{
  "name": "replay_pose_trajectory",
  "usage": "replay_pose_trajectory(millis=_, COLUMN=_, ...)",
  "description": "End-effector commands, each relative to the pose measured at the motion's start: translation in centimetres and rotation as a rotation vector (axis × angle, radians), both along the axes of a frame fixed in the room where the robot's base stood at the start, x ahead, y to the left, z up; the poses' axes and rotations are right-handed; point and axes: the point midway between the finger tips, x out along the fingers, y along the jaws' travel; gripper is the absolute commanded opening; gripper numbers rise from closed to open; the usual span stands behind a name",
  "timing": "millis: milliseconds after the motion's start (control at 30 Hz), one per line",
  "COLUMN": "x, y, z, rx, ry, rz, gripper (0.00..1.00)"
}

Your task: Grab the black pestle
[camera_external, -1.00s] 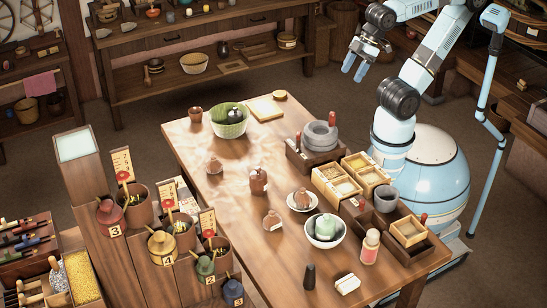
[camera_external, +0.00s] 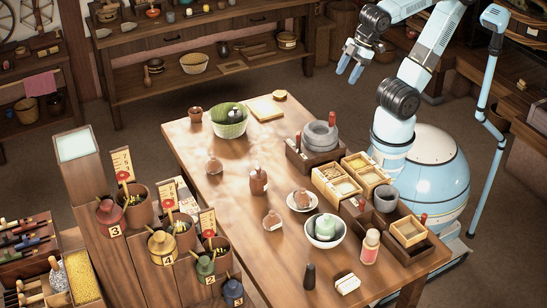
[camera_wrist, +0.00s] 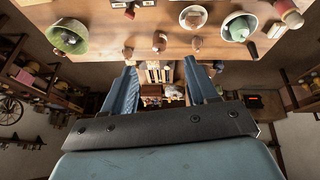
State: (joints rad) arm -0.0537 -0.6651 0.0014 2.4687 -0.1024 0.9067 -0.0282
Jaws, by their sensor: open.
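The black pestle (camera_external: 309,276) stands upright near the front edge of the wooden table (camera_external: 200,158). In the wrist view a dark upright piece (camera_wrist: 252,50) beside the white bowl looks like the same pestle. My gripper (camera_external: 349,69) is high above the far right side of the table, well away from the pestle. In the wrist view my gripper (camera_wrist: 163,75) has its two blue fingers spread, with nothing between them.
A white bowl with a green lump (camera_external: 325,230), a pink-labelled bottle (camera_external: 369,247) and a white block (camera_external: 347,284) stand near the pestle. Wooden trays (camera_external: 340,184) line the right side. A green bowl (camera_external: 229,121) is at the back. The table's left front is clear.

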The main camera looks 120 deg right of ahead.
Motion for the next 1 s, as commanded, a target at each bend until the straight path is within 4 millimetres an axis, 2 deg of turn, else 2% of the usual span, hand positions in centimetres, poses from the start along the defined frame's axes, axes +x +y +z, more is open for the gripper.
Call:
replay_pose_trajectory(millis=267, x=5.9, y=0.7, z=-1.4, rx=-0.272, ry=0.129, rz=0.262, gripper=0.58)
replay_pose_trajectory(millis=567, x=12.8, y=3.4, z=-3.4, rx=-0.57, ry=0.231, rz=0.565, gripper=0.58)
replay_pose_trajectory(millis=767, x=17.3, y=6.6, z=-5.3, rx=-0.772, ry=0.282, rz=0.777, gripper=0.58)
replay_pose_trajectory(millis=1000, x=22.4, y=12.2, z=-8.3, rx=-1.017, ry=0.324, rz=1.039, gripper=0.58)
